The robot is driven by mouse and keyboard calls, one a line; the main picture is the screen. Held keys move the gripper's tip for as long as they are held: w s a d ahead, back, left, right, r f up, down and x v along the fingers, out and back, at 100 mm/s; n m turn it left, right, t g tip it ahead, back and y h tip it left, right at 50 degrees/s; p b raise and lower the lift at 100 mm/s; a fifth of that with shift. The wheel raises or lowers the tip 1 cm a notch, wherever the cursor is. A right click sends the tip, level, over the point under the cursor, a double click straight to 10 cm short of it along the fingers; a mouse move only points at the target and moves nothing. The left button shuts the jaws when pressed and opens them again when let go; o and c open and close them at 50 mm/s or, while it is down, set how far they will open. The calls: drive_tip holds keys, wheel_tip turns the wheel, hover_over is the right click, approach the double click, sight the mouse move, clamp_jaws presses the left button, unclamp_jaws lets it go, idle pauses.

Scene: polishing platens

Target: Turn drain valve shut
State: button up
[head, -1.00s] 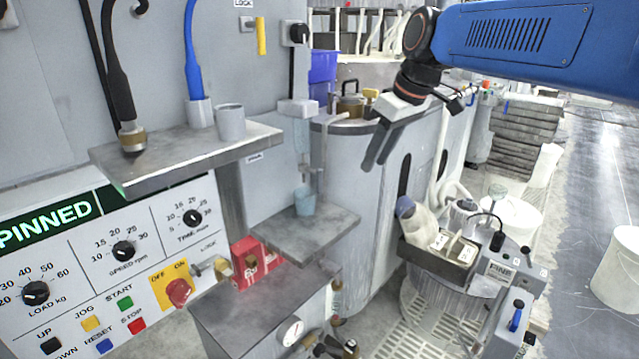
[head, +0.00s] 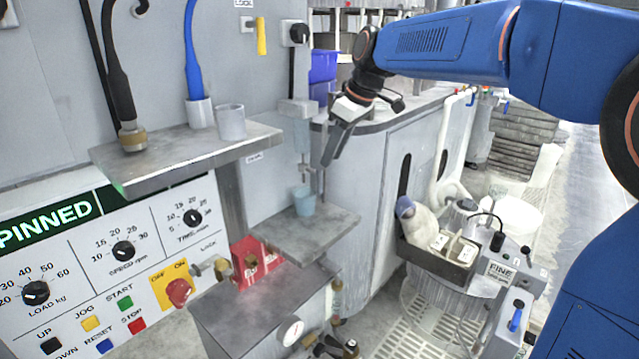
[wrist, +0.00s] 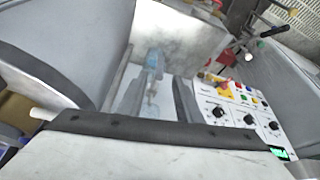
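No part is clearly marked as the drain valve; a small label by the shelf is too blurred to read. Brass fittings and small valve-like parts (head: 335,346) sit low by the round gauge (head: 291,333), partly cut off by the frame's lower edge.
A control panel (head: 110,270) with knobs and buttons is at the left. A red block (head: 252,262) stands on the lower grey box (head: 240,305). An upper shelf (head: 180,155) juts out at left. A tray with bottles (head: 440,262) is at right, with open floor (head: 590,160) beyond.

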sight(320, 183)
drive_tip(key=x, duration=1)
drive_tip(key=shift+w+a+f, duration=0.1)
drive_tip(key=shift+f, duration=0.15)
clamp_jaws()
